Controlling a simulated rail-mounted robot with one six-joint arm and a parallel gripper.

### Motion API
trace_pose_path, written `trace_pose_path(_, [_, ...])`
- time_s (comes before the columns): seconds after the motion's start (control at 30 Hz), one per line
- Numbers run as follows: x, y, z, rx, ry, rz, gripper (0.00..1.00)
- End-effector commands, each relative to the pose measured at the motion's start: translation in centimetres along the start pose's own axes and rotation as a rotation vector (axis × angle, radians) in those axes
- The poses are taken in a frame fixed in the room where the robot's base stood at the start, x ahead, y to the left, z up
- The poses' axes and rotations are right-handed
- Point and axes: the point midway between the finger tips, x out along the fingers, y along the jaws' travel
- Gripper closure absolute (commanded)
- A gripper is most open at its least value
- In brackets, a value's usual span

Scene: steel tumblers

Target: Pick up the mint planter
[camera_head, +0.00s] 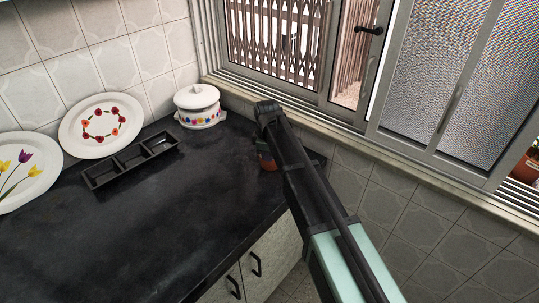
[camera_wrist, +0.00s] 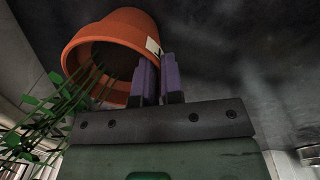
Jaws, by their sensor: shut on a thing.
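The mint planter is an orange terracotta pot (camera_wrist: 112,32) with a small white label and green leafy stems (camera_wrist: 48,118) spilling from its mouth. In the wrist view it is at the upper left and looks tilted. My gripper (camera_wrist: 158,72) is shut on the pot's rim, its two fingers close together with the pot wall between them. In the head view only a small orange part of the planter (camera_head: 268,164) shows at the counter's right end, beside my arm. My arm hides the rest of it and most of the gripper there, so I cannot tell whether the pot touches the counter.
On the black counter (camera_head: 150,235) stand a lidded white pot with a flower band (camera_head: 198,106), a black three-compartment tray (camera_head: 131,163) and two flowered plates (camera_head: 101,126) leaning on the tiles. A window (camera_head: 300,60) and its sill lie behind. The counter's middle and front are clear.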

Motion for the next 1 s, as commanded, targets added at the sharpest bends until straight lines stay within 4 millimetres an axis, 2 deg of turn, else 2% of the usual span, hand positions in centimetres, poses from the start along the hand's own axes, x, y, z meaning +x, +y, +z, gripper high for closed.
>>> trace_pose_path(0.17, [-1.4,0.1,0.0,0.000,0.000,0.001,1.00])
trace_pose_path(0.33, [-4.4,0.3,0.0,0.000,0.000,0.001,1.00])
trace_pose_path(0.47, [-8.3,0.5,0.0,0.000,0.000,0.001,1.00])
trace_pose_path(0.6, [-13.5,0.8,0.0,0.000,0.000,0.001,1.00])
trace_pose_path(0.7, [-16.5,1.0,0.0,0.000,0.000,0.001,1.00])
trace_pose_path(0.8, [-18.7,1.1,0.0,0.000,0.000,0.001,1.00])
trace_pose_path(0.9, [-19.8,1.2,0.0,0.000,0.000,0.001,1.00])
trace_pose_path(1.0, [-20.1,1.2,0.0,0.000,0.000,0.001,1.00])
